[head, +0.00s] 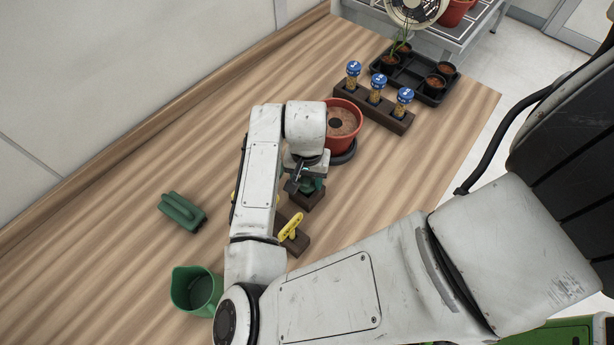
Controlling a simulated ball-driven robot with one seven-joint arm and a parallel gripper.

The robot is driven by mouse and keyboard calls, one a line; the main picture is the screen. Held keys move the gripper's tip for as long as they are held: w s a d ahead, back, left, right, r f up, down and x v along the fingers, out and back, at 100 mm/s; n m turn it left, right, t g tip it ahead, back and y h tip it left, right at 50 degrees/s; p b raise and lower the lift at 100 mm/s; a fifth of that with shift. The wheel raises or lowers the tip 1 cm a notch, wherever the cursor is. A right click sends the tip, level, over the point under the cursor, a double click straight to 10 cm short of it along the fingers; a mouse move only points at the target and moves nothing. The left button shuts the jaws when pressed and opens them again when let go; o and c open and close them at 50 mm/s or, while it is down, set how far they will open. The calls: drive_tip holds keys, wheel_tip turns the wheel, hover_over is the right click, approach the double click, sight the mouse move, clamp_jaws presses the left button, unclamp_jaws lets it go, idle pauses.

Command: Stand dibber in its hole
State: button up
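A small green thing (318,184), which may be the dibber's handle, shows just beside and below my gripper (297,184). It is over or in a dark wooden block (305,201). My wrist and fingers hide most of it, so I cannot tell whether it stands in a hole or whether my fingers touch it. The finger gap is too small and covered to read. No hole in the block is visible.
A yellow tag (291,226) stands in a dark block in front. A terracotta pot (352,138) of soil stands close behind my wrist. Blue-capped jars (376,88) sit in a rack, near a black tray (408,84).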

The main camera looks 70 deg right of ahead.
drive_tip(key=shift+f, duration=0.45)
drive_tip(key=o, duration=1.1)
drive_tip(key=shift+o, duration=0.5)
drive_tip(key=o, duration=0.3)
drive_tip(key=shift+r, duration=0.1)
